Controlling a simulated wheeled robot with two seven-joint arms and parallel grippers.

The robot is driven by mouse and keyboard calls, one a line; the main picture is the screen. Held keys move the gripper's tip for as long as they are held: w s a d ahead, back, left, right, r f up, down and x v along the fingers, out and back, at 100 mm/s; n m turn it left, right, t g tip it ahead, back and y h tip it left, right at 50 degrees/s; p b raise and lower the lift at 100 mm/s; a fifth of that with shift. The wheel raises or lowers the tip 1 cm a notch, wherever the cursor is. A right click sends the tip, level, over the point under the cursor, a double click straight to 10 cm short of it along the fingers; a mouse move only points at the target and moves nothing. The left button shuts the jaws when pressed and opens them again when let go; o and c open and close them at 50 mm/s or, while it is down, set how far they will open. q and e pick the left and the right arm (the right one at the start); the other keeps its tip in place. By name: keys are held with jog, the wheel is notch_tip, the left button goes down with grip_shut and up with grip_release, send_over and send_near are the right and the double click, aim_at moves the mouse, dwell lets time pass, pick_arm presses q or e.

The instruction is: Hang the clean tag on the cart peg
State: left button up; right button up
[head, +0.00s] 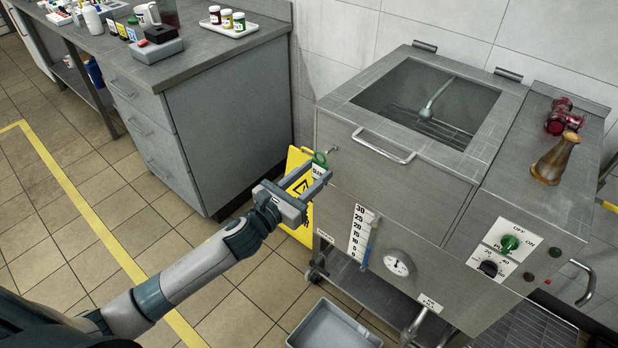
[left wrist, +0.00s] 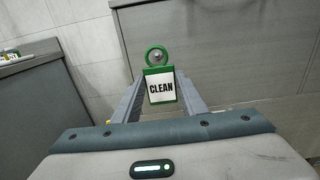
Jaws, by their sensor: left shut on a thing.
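The clean tag (head: 318,170) is a small white plate with a green frame, a green ring on top and the word CLEAN. My left gripper (head: 306,182) is shut on it and holds it upright beside the left side of the steel mixer cart (head: 390,195). In the left wrist view the tag (left wrist: 162,88) sits between the fingers, ring up. The small round end of the cart peg (left wrist: 157,57) shows inside the ring opening. I cannot tell whether the ring is around the peg or only in front of it. My right gripper is out of view.
A yellow warning sign (head: 303,236) stands on the floor behind the gripper. A grey counter (head: 225,115) with bottles is at the back left. A grey bin (head: 332,330) is on the floor below. A brown vessel (head: 556,158) stands on the mixer top. Floor at left is clear.

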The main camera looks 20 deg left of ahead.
aim_at(319, 171)
pick_arm(q)
jog(key=shift+x, duration=0.9)
jog(key=shift+w+d+f+b, duration=0.1)
jog(key=shift+w+f+b, duration=0.05)
jog(key=shift+w+b, duration=0.3)
jog(key=shift+w+d+f, duration=0.1)
jog(key=shift+w+d, duration=0.1)
jog(key=shift+w, duration=0.1)
jog(key=shift+w+d+f, duration=0.1)
jog(key=shift+w+f, duration=0.15)
jog(key=shift+w, duration=0.15)
jog(key=shift+w+f, duration=0.1)
jog(key=shift+w, duration=0.05)
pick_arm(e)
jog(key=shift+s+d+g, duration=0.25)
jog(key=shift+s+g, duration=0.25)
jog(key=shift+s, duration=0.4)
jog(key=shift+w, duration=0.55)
